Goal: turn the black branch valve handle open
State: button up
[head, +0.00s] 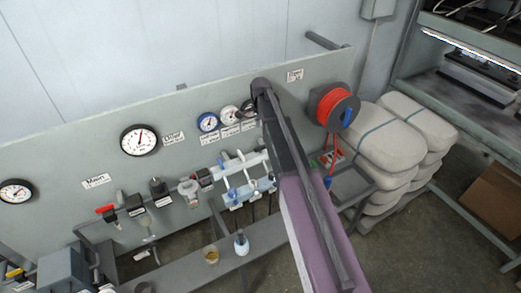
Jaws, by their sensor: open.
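I cannot pick out a black branch valve handle for certain. A white manifold (245,178) with blue fittings is on the grey panel in the middle of the head view, and small dark parts show at its upper left. My arm reaches up from the bottom right and covers the panel to the right of the manifold. I cannot make out my gripper; it seems hidden behind the arm.
Left of the manifold are a red-handled main valve (104,209), a black-knobbed regulator (158,188) and a large gauge (139,140). A red hose reel (335,106) and stacked sacks (375,140) are on the right.

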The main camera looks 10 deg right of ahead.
aim_at(261, 146)
jog(key=shift+f+b, duration=5.15)
jog(key=shift+f, duration=0.35)
grip_shut()
